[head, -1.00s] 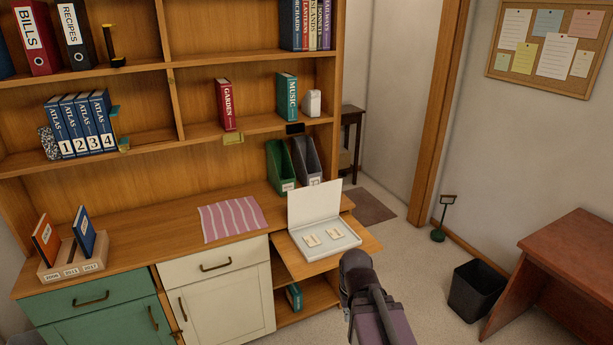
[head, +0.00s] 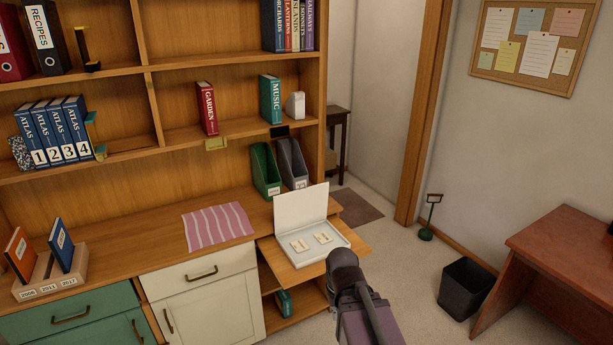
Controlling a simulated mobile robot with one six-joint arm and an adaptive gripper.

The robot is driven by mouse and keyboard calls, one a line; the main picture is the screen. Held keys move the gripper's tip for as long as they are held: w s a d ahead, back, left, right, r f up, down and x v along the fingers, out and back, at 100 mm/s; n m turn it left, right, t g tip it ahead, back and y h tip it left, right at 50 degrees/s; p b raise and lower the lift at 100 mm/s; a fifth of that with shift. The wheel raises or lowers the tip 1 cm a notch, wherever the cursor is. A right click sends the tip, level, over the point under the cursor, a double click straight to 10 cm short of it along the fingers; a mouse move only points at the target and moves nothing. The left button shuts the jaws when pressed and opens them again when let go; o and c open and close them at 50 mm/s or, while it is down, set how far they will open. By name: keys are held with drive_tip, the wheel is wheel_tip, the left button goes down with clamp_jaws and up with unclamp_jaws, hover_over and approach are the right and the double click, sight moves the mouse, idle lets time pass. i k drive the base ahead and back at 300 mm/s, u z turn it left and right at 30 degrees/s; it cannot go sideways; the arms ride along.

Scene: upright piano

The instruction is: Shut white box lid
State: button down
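The white box (head: 316,255) lies on a pull-out wooden shelf at the right end of the cabinet. Its lid (head: 301,208) stands open, roughly upright along the back edge. Two small pale pieces lie inside the box. My arm (head: 355,295) reaches up from the bottom of the head view, just in front of and to the right of the box. My gripper cannot be made out; the dark arm link hides the end of the arm or it lies out of sight.
The pull-out shelf (head: 357,252) has a bare strip right of the box. Green and grey file holders (head: 265,170) stand behind the lid. A striped cloth (head: 217,225) lies to the left. A black bin (head: 466,288) and reddish desk (head: 560,250) are at the right.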

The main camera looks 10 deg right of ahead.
sight(300, 208)
drive_tip(key=i, duration=0.9)
drive_tip(key=u, duration=0.05)
